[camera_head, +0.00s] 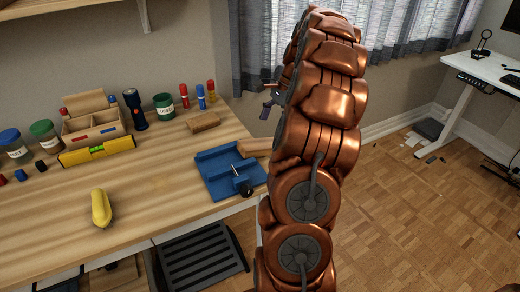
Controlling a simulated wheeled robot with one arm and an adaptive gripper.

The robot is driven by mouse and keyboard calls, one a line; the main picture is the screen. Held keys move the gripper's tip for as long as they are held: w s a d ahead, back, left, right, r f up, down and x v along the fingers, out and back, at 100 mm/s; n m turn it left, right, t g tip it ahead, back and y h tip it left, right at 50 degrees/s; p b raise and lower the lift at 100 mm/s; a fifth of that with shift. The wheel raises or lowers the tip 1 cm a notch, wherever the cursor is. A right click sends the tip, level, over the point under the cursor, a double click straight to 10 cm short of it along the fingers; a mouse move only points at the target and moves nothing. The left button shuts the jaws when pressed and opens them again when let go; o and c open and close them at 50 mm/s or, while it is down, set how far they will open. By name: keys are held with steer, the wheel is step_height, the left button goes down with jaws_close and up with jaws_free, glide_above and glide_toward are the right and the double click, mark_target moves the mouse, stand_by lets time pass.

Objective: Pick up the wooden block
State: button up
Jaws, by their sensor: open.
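A brown wooden block (203,122) lies on the back right part of the wooden desk (150,180). Another light wooden piece (252,147) lies near the desk's right edge, partly hidden by my copper-coloured arm; its full shape cannot be told. My gripper (267,98) shows only in part at the left side of the arm, to the right of the brown block and apart from it. It is open, and nothing shows between its fingers.
A blue vise-like tool (225,171) sits in front of the block. A flashlight (134,109), a green container (164,106) and red and blue tubes (201,96) stand behind or left of it. A yellow level (97,150) and a banana (101,208) lie further left.

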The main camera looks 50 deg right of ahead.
mark_target(262, 143)
steer(key=shift+x, duration=3.8)
steer(key=shift+w+a+r, duration=0.1)
steer(key=shift+r, duration=0.05)
steer(key=shift+c, duration=0.3)
steer(key=c, duration=1.3)
steer(key=shift+r, duration=0.1)
